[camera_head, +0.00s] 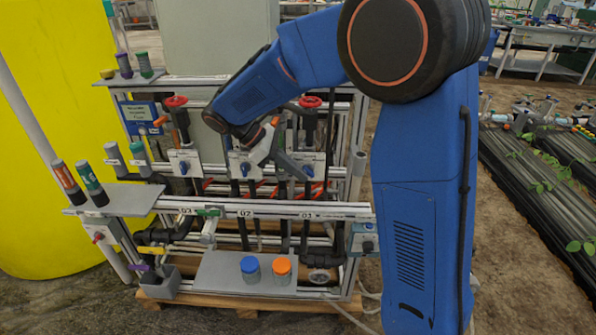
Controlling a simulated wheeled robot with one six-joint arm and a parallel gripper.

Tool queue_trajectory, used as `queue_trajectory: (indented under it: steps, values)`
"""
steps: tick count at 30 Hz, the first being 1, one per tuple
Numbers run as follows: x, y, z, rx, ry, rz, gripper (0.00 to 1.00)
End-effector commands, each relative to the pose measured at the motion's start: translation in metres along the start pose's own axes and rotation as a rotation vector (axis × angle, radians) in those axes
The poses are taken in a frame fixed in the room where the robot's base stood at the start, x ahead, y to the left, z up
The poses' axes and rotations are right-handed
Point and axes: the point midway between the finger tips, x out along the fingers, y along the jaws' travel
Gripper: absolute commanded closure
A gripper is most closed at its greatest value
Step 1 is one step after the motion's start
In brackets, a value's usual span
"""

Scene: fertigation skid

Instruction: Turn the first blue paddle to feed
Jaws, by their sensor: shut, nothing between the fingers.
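Three white valve plates stand in a row on the skid, each with a small blue handle: left (183,168), middle (245,169) and right (308,171). Which one is the first paddle, and the exact angle of each, I cannot tell at this size. My gripper (292,166) is shut and empty, reaching down from the upper left between the middle and right plates. It partly covers both plates. Whether it touches a handle cannot be told. My blue arm crosses in front of the skid's upper right.
A numbered rail (270,208) runs across below the plates. Red handwheels (176,101) top the pipes behind. Blue-capped (249,265) and orange-capped (282,266) jars stand on a low grey shelf (222,270). A yellow tank (45,180) stands left.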

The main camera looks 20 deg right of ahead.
Motion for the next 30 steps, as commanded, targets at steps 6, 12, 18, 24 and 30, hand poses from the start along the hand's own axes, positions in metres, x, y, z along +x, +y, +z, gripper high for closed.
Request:
queue_trajectory:
  steps: [6, 12, 18, 24, 30]
  values:
    - [0.0053, 0.0016, 0.0004, 0.002, -0.006, -0.004, 1.0]
    - [0.0069, 0.0015, -0.0015, 0.002, -0.005, -0.005, 1.0]
    - [0.0075, 0.0015, -0.0026, 0.001, -0.003, -0.006, 1.0]
    - [0.0077, 0.0015, -0.0032, 0.001, -0.003, -0.007, 1.0]
    - [0.0076, 0.0015, -0.0033, 0.0, -0.002, -0.007, 1.0]
